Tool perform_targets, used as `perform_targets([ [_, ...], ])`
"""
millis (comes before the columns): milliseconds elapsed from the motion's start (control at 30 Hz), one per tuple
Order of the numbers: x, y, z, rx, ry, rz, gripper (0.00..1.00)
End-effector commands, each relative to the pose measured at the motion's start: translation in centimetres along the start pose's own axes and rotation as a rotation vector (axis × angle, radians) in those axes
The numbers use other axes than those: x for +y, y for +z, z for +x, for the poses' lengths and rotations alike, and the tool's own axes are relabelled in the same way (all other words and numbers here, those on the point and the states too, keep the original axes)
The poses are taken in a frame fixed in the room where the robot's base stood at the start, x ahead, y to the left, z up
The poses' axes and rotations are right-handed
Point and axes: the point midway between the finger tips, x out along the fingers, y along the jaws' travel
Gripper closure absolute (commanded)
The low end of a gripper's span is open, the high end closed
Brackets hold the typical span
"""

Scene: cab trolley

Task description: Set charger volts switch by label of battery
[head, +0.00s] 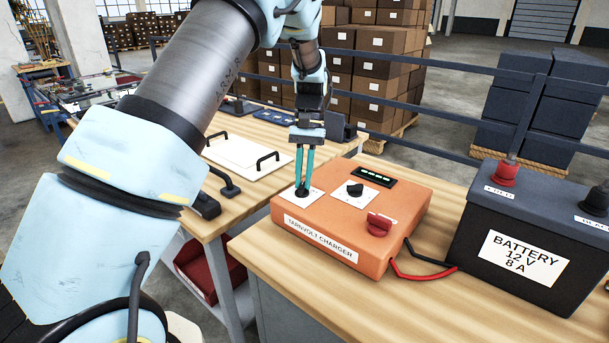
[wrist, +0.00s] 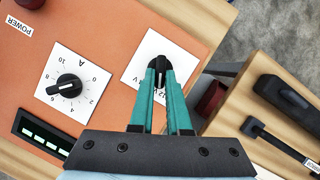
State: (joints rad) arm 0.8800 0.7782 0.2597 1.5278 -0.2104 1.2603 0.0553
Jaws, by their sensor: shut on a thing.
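The orange charger (head: 345,226), labelled Tarnvolt Charger, sits on the wooden bench. Its volts knob (head: 302,191) is black on a white plate; it also shows in the wrist view (wrist: 159,64). My gripper (head: 303,184) points down from above and is shut on this knob. In the wrist view its teal fingers (wrist: 160,75) hide much of the plate; a "12 V" mark shows partly beside them. The amps knob (wrist: 69,86) stands apart on its own numbered plate. The black battery (head: 524,235) at right has a label (head: 518,258) reading "BATTERY 12 V 8 A".
A red power knob (head: 379,224) is at the charger's front right corner. Red and black leads (head: 423,272) run toward the battery. A green-lit display (head: 374,176) is at the charger's back. A white panel with black handles (head: 243,152) lies on the left bench.

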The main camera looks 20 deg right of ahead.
Motion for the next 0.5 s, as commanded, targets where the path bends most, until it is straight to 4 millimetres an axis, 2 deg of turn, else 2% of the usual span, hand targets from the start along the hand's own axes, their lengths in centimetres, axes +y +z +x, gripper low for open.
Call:
perform_targets([
  [500, -0.1, -0.13, -0.14, 0.007, 0.033, -0.076, 1.0],
])
